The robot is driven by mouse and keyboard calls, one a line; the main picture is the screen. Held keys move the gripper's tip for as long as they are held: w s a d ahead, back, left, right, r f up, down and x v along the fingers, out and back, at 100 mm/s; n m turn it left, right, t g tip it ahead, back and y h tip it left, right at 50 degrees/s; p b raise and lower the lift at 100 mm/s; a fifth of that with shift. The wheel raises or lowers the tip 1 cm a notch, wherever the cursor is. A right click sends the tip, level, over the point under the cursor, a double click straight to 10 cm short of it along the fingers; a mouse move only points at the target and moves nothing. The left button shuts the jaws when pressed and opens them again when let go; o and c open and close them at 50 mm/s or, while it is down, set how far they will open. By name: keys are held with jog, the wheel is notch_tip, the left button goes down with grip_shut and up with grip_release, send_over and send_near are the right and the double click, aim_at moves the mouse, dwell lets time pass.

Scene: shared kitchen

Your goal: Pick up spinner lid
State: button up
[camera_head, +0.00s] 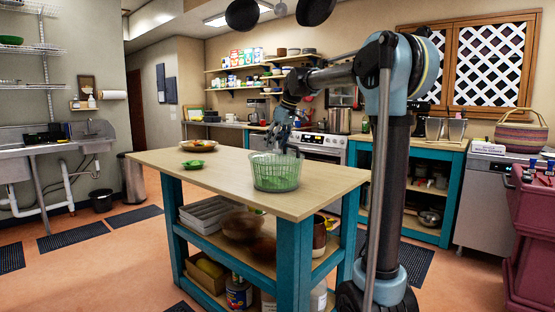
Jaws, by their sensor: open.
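A clear, ribbed spinner bowl (275,172) with green in its lower part stands on the island table's wooden top (225,186). A small, low green piece (193,164) lies on the top to its left. I cannot tell whether this piece is the spinner lid, nor whether a lid sits on the bowl. My gripper (281,146) points down at the bowl's upper rim, open and with nothing seen in it. Whether it touches the rim or is just behind it is unclear.
A shallow bowl with orange-brown contents (198,145) sits at the table's far left. The front left of the top is bare. The lower shelf (258,263) holds trays and bowls. A stove (322,144) with a large pot (339,121) stands behind. Dark pans hang overhead.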

grip_shut()
